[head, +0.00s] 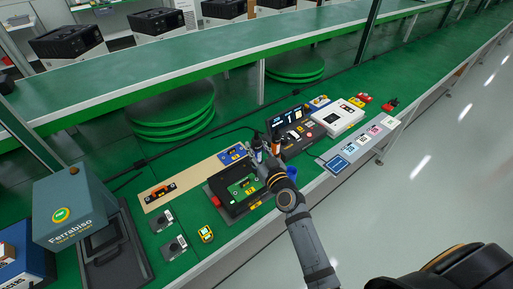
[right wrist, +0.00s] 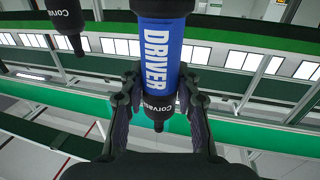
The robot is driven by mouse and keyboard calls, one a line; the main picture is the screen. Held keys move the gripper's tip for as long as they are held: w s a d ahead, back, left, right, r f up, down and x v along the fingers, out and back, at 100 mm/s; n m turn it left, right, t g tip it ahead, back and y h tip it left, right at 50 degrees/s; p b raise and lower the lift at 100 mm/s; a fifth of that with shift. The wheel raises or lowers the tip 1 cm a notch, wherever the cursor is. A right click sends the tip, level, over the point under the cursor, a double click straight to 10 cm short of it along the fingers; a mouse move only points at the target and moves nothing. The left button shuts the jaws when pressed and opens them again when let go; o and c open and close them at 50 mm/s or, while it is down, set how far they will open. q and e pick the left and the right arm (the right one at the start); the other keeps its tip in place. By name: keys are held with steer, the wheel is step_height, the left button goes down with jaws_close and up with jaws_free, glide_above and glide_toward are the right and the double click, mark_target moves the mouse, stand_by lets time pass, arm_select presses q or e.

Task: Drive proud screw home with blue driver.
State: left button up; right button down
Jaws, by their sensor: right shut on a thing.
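The blue driver (right wrist: 163,48), marked DRIVER in white with a black end, stands between the two fingers of my right gripper (right wrist: 158,88) in the right wrist view. The gripper is shut on it. In the head view my right gripper (head: 264,163) is at the right edge of a black fixture (head: 226,206), which holds a green board (head: 243,188). The arm and gripper hide part of that area. The proud screw is too small to make out. My left gripper is not in view.
A black tool end (right wrist: 67,28) hangs at upper left in the wrist view. A dark console (head: 285,122), a white box (head: 338,117) and a grey label strip (head: 362,143) stand to the right. A teal Ferrabiso machine (head: 75,205) stands left. Green turntables (head: 172,112) lie behind.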

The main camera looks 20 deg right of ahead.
mark_target(258, 138)
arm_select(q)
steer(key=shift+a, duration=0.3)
arm_select(e)
steer(key=shift+r, duration=0.1)
arm_select(q)
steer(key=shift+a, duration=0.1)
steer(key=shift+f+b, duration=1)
steer(key=shift+b, duration=0.05)
arm_select(e)
steer(key=shift+f, duration=0.65)
stand_by(0.7)
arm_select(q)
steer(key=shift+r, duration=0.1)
arm_select(e)
step_height(258, 138, up, 6)
steer(key=p, duration=0.5)
steer(key=shift+r+p, duration=0.1)
steer(key=shift+p, duration=0.2)
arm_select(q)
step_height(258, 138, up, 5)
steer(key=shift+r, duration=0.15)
